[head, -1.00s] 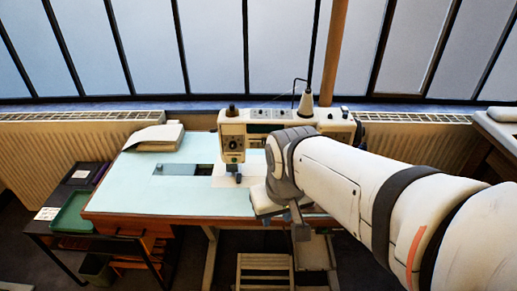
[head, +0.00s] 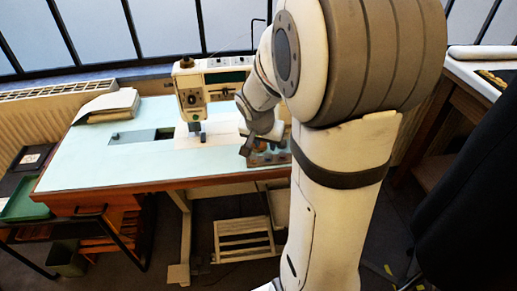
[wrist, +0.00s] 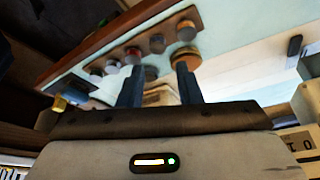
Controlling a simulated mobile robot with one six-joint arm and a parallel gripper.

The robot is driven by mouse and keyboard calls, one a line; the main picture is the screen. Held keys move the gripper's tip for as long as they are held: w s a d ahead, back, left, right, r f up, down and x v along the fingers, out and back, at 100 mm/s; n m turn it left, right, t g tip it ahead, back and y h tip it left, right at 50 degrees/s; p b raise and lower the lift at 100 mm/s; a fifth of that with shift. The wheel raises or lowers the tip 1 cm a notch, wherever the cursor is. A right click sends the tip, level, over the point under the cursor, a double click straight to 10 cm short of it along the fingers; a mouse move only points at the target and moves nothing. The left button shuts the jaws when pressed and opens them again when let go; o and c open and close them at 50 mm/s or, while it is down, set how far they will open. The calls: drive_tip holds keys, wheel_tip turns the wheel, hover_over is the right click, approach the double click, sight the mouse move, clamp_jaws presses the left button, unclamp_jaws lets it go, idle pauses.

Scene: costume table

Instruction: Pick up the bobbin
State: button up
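My gripper (wrist: 158,82) shows in the wrist view with its two dark fingers apart and nothing clearly between them. I cannot tell which is the task's bobbin. In the head view my gripper (head: 247,148) hangs near the front edge of the pale blue table (head: 85,165), beside a small wooden holder (head: 268,158). The pieces there are too small to tell apart.
A cream sewing machine (head: 205,85) stands on the table behind my gripper. A stack of cloth or paper (head: 107,106) lies at the back left. A green tray (head: 27,195) is at the far left. A slatted wooden stand (head: 245,240) is below the table.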

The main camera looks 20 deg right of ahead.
sight(267, 157)
drive_tip(key=x, duration=0.4)
drive_tip(key=b+x, duration=0.1)
drive_tip(key=x, duration=0.1)
drive_tip(key=shift+s+d+f, duration=0.1)
drive_tip(key=shift+s+f, duration=0.05)
drive_tip(key=shift+f, duration=0.3)
drive_tip(key=shift+c, duration=0.4)
clamp_jaws()
